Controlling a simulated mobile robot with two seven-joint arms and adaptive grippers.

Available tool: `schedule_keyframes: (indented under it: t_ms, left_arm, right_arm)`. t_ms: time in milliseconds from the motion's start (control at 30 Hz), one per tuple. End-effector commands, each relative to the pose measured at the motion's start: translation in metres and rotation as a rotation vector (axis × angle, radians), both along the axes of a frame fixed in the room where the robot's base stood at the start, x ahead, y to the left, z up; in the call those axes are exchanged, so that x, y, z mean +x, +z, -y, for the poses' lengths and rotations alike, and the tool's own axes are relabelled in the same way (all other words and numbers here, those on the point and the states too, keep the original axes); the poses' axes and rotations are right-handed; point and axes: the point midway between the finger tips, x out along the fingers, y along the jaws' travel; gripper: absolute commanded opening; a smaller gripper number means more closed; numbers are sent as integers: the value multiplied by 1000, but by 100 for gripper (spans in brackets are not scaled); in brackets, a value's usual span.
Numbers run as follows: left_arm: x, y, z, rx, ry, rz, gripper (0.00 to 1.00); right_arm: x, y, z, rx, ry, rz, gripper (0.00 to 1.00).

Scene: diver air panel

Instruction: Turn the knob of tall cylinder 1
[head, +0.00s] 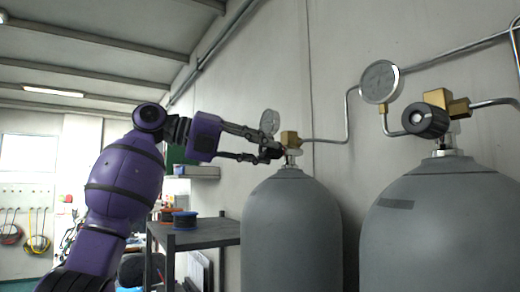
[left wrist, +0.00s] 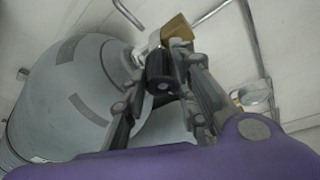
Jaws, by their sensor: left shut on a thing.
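Two tall grey cylinders stand against the wall in the head view, a left one (head: 291,235) and a nearer right one (head: 436,225). No number can be read on either. My left gripper (head: 272,151) reaches in from the left at the left cylinder's brass valve (head: 290,138). In the left wrist view its fingers (left wrist: 162,78) are shut on a dark round knob (left wrist: 161,68) in front of the brass valve (left wrist: 178,28). In the head view the fingers mostly hide this knob. The right cylinder's black knob (head: 428,120) is untouched. My right gripper is out of view.
A round gauge (head: 270,122) sits just behind my left gripper, and a larger gauge (head: 380,82) hangs above, between the cylinders. Metal pipes (head: 347,115) run along the wall. A dark shelf rack (head: 200,233) with cable spools stands left of the left cylinder.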

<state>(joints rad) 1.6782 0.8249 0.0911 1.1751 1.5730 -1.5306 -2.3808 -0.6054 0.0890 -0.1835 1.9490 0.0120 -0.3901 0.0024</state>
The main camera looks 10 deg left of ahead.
Motion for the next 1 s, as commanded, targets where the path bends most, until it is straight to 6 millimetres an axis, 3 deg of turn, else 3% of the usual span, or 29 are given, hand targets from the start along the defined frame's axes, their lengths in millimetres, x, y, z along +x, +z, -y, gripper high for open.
schedule_keyframes:
  t_ms: [33, 367, 400, 467, 1000]
  left_arm:
    - [3, -12, 1, 16, -4, -19, 1]
    - [4, -13, 1, 16, -3, -21, 1]
    - [4, -13, 1, 16, -4, -21, 32]
    - [4, -13, 1, 16, -4, -21, 40]
    - [1, -5, 1, 10, -3, -9, 41]
  right_arm:
    - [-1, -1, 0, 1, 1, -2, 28]
    - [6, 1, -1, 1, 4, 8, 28]
    - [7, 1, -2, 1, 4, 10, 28]
    - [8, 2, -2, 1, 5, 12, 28]
    - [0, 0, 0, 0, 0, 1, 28]
